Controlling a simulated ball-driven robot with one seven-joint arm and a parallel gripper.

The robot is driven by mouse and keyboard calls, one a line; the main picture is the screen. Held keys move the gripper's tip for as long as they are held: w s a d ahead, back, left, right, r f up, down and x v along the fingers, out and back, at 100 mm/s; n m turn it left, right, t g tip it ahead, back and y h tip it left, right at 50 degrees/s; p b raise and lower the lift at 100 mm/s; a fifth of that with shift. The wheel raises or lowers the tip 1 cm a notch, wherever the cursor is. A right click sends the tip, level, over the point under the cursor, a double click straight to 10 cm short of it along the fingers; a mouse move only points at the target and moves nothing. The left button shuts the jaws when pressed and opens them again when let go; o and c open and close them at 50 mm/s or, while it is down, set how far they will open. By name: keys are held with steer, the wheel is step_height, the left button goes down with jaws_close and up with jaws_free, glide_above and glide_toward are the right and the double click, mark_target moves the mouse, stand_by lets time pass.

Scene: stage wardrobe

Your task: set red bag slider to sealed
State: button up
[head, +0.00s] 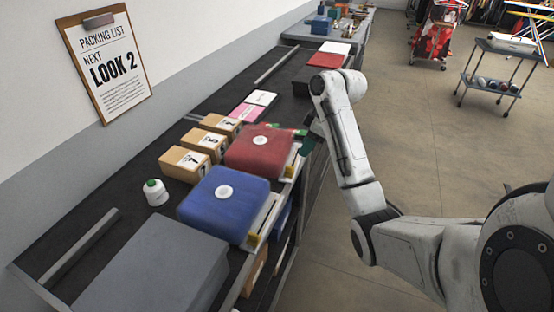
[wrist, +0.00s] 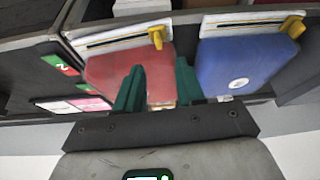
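The red bag (head: 262,150) lies on the dark counter, with a white round tag on top. In the wrist view the red bag (wrist: 105,75) has a pale strip (wrist: 110,36) with a dark slot along its edge. Its yellow slider (wrist: 156,38) sits at the strip's right end there; no end marking is readable. In the head view part of the slider (head: 290,157) shows at the bag's right edge. My gripper (wrist: 158,78) is open, with green fingers apart over the red bag in the wrist view and nothing between them. Its fingers are mostly hidden in the head view.
A blue bag (head: 222,196) with its own pale strip and yellow slider (wrist: 293,27) sits close beside the red one. Numbered boxes (head: 196,145), a white-and-green bottle (head: 156,192) and a grey case (head: 150,270) share the counter.

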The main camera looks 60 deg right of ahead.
mark_target(290, 167)
steer(key=b+x, duration=0.3)
steer(key=x, duration=0.1)
steer(key=b+x, duration=0.3)
steer(key=x, duration=0.1)
steer(key=shift+w, duration=0.25)
steer(key=shift+x, duration=1.3)
steer(key=shift+d, duration=0.1)
steer(key=shift+c, duration=0.4)
jaws_close()
